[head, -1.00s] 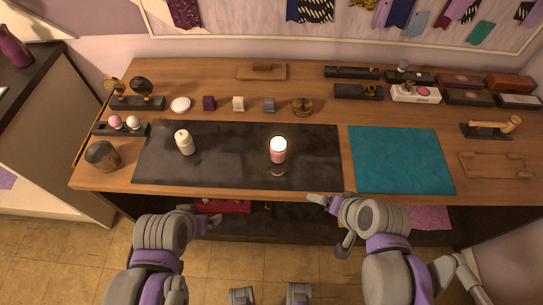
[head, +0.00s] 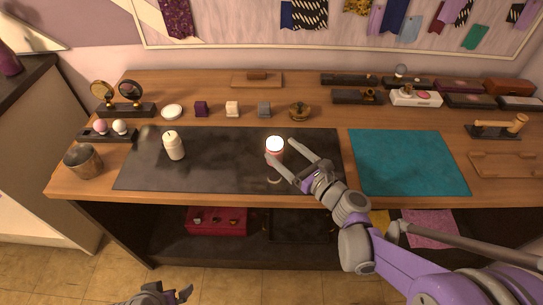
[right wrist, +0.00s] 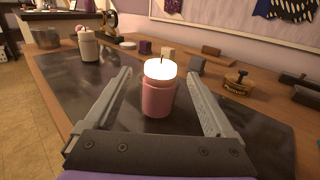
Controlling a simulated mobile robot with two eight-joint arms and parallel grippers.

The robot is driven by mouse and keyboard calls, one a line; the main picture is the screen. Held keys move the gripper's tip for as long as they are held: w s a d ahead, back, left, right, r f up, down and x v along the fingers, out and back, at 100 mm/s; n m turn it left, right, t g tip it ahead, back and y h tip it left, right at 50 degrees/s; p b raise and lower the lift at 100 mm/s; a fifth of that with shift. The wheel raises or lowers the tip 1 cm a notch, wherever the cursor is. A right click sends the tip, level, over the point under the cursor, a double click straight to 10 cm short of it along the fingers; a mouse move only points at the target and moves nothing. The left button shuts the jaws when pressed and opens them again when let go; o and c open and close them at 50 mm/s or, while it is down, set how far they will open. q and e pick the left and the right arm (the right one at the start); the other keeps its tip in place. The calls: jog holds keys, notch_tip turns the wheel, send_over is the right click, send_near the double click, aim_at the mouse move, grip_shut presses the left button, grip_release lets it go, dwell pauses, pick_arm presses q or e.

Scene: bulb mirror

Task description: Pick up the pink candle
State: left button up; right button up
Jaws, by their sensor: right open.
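The pink candle (head: 275,146) stands upright on the dark mat (head: 220,175), its top glowing bright. In the right wrist view the pink candle (right wrist: 158,98) stands between the two open fingers, with a gap on each side. My right gripper (head: 279,160) is open around it, with the fingers low over the mat. One finger partly covers the candle's lower front in the head view. My left gripper (head: 184,294) is at the bottom edge of the head view, away from the table; its jaws are not clear.
A cream candle (head: 173,145) stands on the mat to the left. Small purple, cream and grey blocks and a brass piece (head: 299,111) line the mat's back. A teal cloth (head: 405,162) lies to the right. A metal cup (head: 82,161) stands at the left.

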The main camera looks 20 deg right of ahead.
aim_at(270, 140)
jog(key=x, duration=0.7)
jog(key=shift+w+f+b, duration=0.1)
jog(key=shift+w+b, duration=0.2)
jog(key=shift+s, duration=0.1)
grip_shut()
